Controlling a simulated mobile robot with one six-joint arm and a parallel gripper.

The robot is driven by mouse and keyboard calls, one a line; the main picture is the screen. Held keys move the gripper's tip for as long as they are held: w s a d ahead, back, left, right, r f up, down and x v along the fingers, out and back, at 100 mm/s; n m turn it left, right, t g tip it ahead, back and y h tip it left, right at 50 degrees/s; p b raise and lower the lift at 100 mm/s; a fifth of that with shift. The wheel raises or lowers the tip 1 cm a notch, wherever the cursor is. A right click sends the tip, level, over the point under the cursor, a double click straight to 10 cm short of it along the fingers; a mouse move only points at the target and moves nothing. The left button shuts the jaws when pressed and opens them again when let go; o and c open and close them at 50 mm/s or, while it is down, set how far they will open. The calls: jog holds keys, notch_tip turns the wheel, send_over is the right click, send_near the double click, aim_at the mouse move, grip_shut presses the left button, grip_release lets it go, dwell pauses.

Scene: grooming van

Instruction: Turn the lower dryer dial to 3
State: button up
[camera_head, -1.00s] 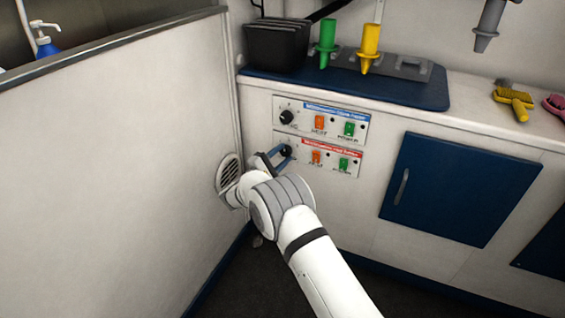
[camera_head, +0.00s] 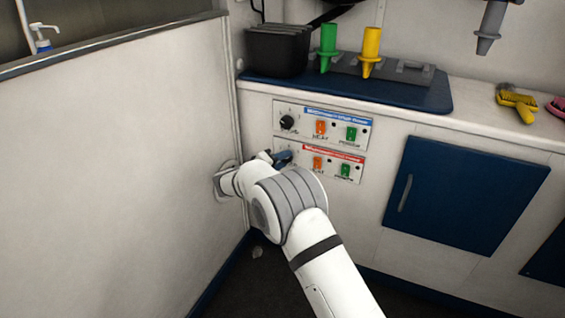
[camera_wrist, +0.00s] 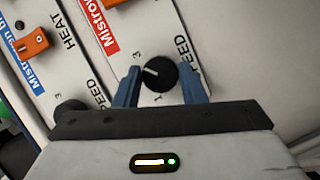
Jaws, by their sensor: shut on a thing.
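The lower dryer dial (camera_wrist: 161,74) is a round black knob with a white pointer mark, seen in the wrist view. My gripper (camera_wrist: 162,80) is shut on it, with one blue finger on each side. The pointer faces left and slightly up in that view, roughly toward the printed 3; exact alignment is hard to tell. A 1 is printed below the dial and SPEED to its right. In the head view my gripper (camera_head: 283,157) is at the left end of the lower, red-labelled panel (camera_head: 339,160) and hides the dial.
The upper dial (camera_head: 287,122) sits just above on the blue-labelled panel (camera_head: 345,117), with orange and green switches to the right on both panels. A white partition wall (camera_head: 120,170) stands close at the left of my wrist. A blue cabinet door (camera_head: 460,195) is at right.

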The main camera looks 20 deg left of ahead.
jog(key=shift+w+d+r+m+y, duration=0.1)
jog(key=shift+w+d+m+y, duration=0.15)
jog(key=shift+m, duration=0.45)
jog(key=shift+s+a, duration=0.1)
jog(key=o, duration=1)
jog(key=shift+s, duration=0.1)
jog(key=p+v, duration=0.3)
jog(key=v, duration=0.4)
jog(key=shift+s+a+r, duration=0.15)
jog(key=shift+s, duration=0.15)
